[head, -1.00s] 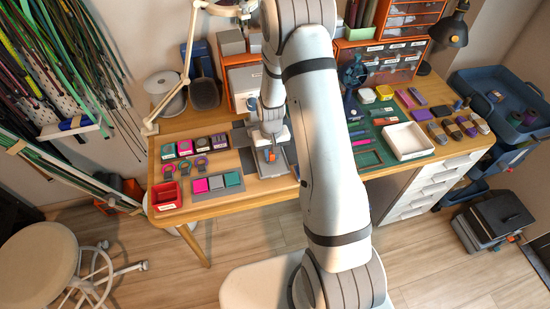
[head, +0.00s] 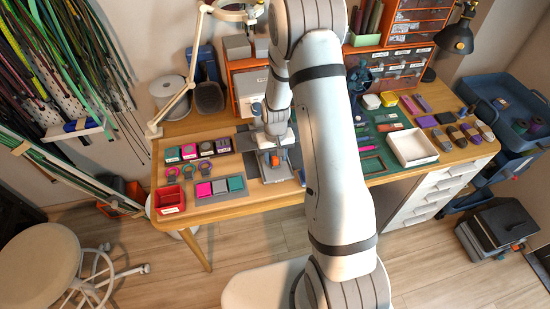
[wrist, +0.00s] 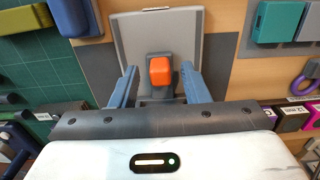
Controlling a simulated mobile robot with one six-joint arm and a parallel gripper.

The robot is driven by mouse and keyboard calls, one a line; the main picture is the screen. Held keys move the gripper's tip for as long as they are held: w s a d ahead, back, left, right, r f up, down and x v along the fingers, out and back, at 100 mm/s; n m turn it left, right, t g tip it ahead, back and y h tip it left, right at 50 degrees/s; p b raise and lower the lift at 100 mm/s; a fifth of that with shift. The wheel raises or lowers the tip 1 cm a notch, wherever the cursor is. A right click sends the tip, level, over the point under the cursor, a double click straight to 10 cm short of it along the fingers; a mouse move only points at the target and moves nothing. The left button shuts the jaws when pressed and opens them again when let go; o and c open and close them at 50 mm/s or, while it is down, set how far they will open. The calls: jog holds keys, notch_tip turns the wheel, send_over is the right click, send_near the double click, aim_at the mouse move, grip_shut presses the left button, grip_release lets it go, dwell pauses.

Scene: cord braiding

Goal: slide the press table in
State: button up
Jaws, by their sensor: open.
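The press table is a light grey plate (wrist: 188,42) with a raised rim, lying on a dark mat in the wrist view. An orange knob (wrist: 160,70) on a dark stem stands at its near middle. My gripper (wrist: 158,84) is open, its two blue-grey fingers on either side of the knob with a gap on each side. In the head view my gripper (head: 274,146) points down over the grey plate (head: 272,176) on the workbench, with the orange knob (head: 275,161) just below it. My wrist hides part of the plate there.
Left of the plate are a red bin (head: 170,200), coloured blocks (head: 220,189) and labelled spools. Right of it, a green cutting mat (head: 388,160) holds a white tray (head: 412,147). In the wrist view a blue object (wrist: 75,18) stands close to the plate's left edge.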

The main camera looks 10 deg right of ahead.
jog(key=shift+r+b, duration=0.45)
jog(key=shift+r, duration=2.9)
